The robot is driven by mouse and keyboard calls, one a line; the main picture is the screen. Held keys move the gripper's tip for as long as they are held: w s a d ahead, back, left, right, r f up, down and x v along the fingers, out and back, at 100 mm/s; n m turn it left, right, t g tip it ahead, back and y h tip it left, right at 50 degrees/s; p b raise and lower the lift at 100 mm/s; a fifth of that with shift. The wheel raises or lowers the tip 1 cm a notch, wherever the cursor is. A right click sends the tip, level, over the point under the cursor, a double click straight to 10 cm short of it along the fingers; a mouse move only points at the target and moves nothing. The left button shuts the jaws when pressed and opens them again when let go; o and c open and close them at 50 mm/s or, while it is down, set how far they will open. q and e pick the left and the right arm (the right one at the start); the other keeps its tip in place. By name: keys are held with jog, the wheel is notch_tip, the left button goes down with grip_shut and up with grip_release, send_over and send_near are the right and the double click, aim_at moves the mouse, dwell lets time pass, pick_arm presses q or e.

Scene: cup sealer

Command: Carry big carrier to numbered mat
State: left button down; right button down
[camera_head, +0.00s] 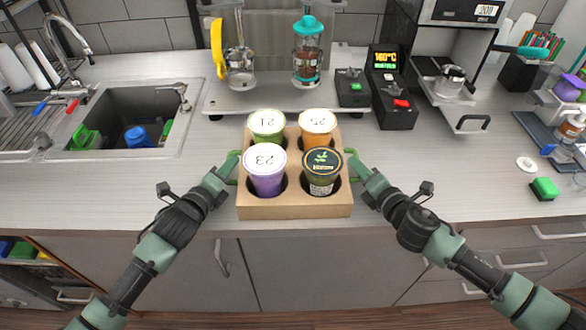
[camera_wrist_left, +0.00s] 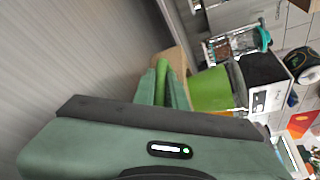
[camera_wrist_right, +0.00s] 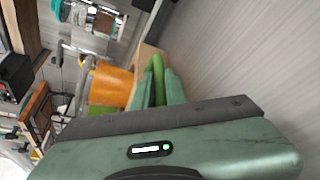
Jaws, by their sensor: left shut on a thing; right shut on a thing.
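The big carrier (camera_head: 293,208) is a brown cardboard box holding a green cup marked 21 (camera_head: 267,124), an orange cup marked 25 (camera_head: 318,121), a purple cup marked 23 (camera_head: 266,168) and a dark-lidded cup (camera_head: 322,170). It is over the front part of the counter; I cannot tell if it touches. My left gripper (camera_head: 234,168) is shut on its green left handle, also seen in the left wrist view (camera_wrist_left: 162,82). My right gripper (camera_head: 352,166) is shut on the right green handle, also seen in the right wrist view (camera_wrist_right: 157,80). I make out no numbered mat.
A sink (camera_head: 130,118) is at the left and blender jars (camera_head: 308,60) stand behind the carrier. A control box (camera_head: 392,88) and a coffee machine (camera_head: 448,75) stand at the back right. Counter on both sides is clear.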

jog(key=shift+d, duration=0.1)
pick_arm(q)
jog(key=shift+w+r, duration=0.15)
jog(key=shift+r, duration=0.2)
pick_arm(e)
jog(key=shift+w+r, duration=0.15)
jog(key=shift+r, duration=0.1)
pick_arm(q)
jog(key=shift+r, duration=0.1)
pick_arm(e)
jog(key=shift+r, duration=0.1)
